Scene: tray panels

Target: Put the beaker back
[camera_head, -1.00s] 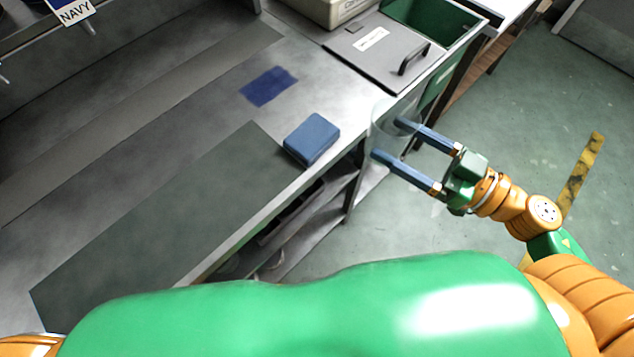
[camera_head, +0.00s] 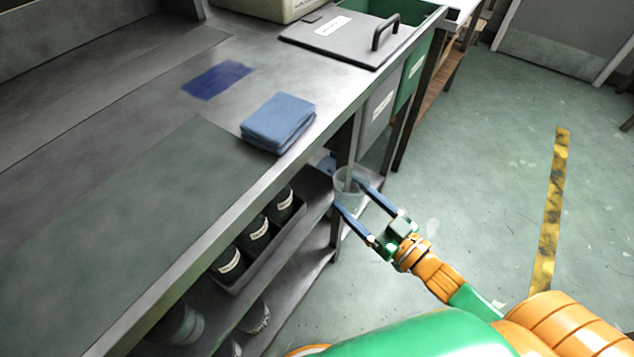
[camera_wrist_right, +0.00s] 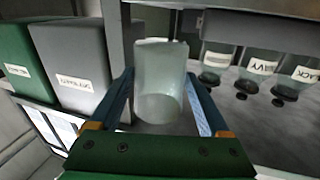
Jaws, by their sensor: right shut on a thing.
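The beaker is a clear, pale, see-through cup. It shows between the blue fingers of my right gripper (camera_head: 352,196) in the head view, beside the shelf under the bench. In the right wrist view the beaker (camera_wrist_right: 160,82) stands about upright between the two fingers, and the gripper is shut on it. The upper shelf below the bench top holds a tray (camera_head: 268,258) with several dark labelled jars (camera_head: 256,232). In the wrist view the beaker is close to the shelf opening; whether it touches the shelf I cannot tell. My left gripper is not in view.
A folded blue cloth (camera_head: 278,122) lies near the bench edge, and a dark blue patch (camera_head: 217,80) lies behind it. A grey lidded bin (camera_head: 350,40) and a green bin (camera_head: 412,75) are at the bench's far end. A bench leg stands near the beaker. The floor (camera_head: 470,190) is clear.

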